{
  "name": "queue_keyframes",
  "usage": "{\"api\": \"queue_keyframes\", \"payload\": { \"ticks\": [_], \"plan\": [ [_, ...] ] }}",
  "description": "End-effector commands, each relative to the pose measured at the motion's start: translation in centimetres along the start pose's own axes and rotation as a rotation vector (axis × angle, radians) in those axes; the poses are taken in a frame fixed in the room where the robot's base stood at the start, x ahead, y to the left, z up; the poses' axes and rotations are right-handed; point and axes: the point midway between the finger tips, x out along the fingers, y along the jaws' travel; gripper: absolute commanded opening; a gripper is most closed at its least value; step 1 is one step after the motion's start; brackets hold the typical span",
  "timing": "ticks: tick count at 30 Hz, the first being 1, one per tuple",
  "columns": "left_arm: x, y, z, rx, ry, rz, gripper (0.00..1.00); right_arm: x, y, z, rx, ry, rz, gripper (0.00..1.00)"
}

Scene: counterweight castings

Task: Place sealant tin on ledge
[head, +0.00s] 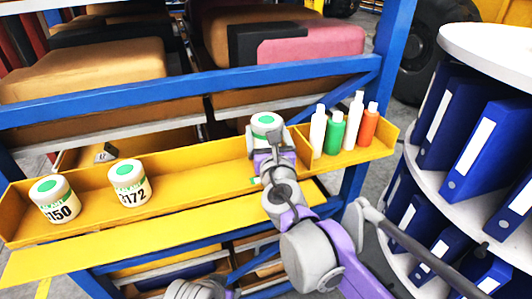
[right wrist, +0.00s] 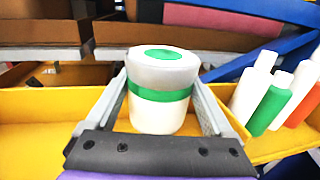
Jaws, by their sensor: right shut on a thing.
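The sealant tin (head: 265,121), white with a green lid spot, is held by my right gripper (head: 270,137) at the yellow ledge (head: 205,170). In the right wrist view the tin (right wrist: 160,88) is upright, with a green band, between the two fingers (right wrist: 160,100) of the shut gripper. The ledge (right wrist: 50,115) shows behind and on both sides of it. I cannot tell whether the tin's base touches the ledge.
Two white tins, one marked 150 (head: 55,199) and one marked 172 (head: 130,184), stand on the ledge's left part. Several bottles (head: 336,132) stand close to the right of the held tin. A blue rack post (head: 393,55) and a shelf of blue binders (head: 480,150) are further right.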

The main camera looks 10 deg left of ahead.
Motion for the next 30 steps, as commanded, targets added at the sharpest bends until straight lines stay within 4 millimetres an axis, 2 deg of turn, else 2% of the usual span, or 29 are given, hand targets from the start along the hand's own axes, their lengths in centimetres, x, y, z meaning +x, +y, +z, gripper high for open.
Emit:
{"api": "queue_keyframes", "payload": {
  "ticks": [12, 25, 26, 27, 30],
  "plan": [
    [0.3, 0.0, 0.4, 0.000, -0.005, 0.000, 0.50, 0.1, 0.0, -5.0, 0.000, 0.000, -0.001, 0.11],
    [0.3, 0.0, 0.4, 0.000, -0.004, 0.000, 0.50, 0.1, 0.0, -5.6, 0.000, -0.001, 0.000, 0.11],
    [0.3, 0.0, 0.4, 0.000, -0.004, 0.000, 0.50, 0.1, 0.0, -5.6, 0.000, -0.001, 0.000, 0.92],
    [0.3, 0.0, 0.4, 0.000, -0.004, 0.000, 0.50, 0.1, 0.0, -5.6, 0.000, -0.001, 0.000, 0.99],
    [0.3, 0.0, 0.4, 0.000, -0.004, 0.000, 0.50, 0.1, 0.0, -5.6, 0.000, -0.001, 0.000, 1.00]
  ]
}}
